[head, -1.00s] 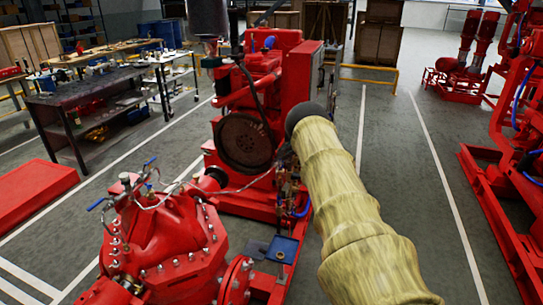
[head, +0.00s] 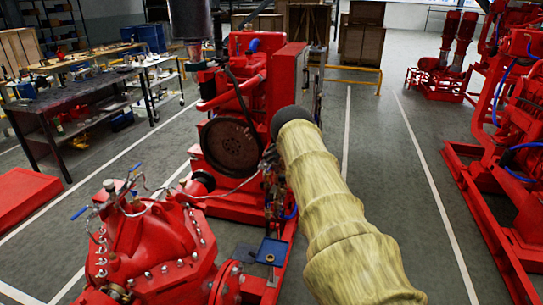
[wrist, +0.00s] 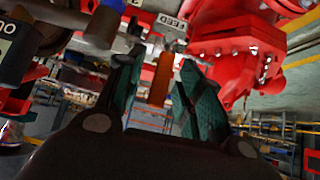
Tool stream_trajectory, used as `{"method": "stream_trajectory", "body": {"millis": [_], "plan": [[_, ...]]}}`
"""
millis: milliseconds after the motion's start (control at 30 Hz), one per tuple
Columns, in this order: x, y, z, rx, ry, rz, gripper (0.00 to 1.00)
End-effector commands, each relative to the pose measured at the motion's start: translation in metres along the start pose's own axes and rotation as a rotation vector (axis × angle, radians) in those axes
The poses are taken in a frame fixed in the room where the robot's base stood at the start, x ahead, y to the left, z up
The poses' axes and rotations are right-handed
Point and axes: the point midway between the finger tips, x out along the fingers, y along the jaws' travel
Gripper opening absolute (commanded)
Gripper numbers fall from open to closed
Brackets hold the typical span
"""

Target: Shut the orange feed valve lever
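The orange feed valve lever (wrist: 161,78) shows in the wrist view, hanging upright in the picture below a grey tag marked FEED (wrist: 172,22). My gripper (wrist: 160,92) is open, with one teal-padded finger on each side of the lever. A gap shows between the lever and each finger, so it looks untouched. In the head view my sleeved arm reaches toward the red diesel engine (head: 262,75). My gripper and the lever are hidden there behind the arm.
Red machinery (wrist: 235,45) is close at right. In the head view a red pump casing (head: 150,240) stands front left, with clear floor (head: 400,190) right of my arm.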

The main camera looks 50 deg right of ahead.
Motion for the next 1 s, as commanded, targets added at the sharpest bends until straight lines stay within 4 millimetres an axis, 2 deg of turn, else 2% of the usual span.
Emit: {"method": "stream_trajectory", "body": {"millis": [133, 267, 700, 833, 1000], "plan": [[-0.003, 0.0, -0.001, 0.0, -0.001, 0.0, 0.37], [-0.015, -0.001, -0.002, 0.0, 0.0, 0.001, 0.37], [-0.093, -0.001, -0.003, -0.001, 0.0, 0.002, 0.37], [-0.108, -0.001, -0.003, -0.001, -0.002, 0.003, 0.37], [-0.118, -0.002, -0.003, -0.002, -0.001, 0.002, 0.37]]}}
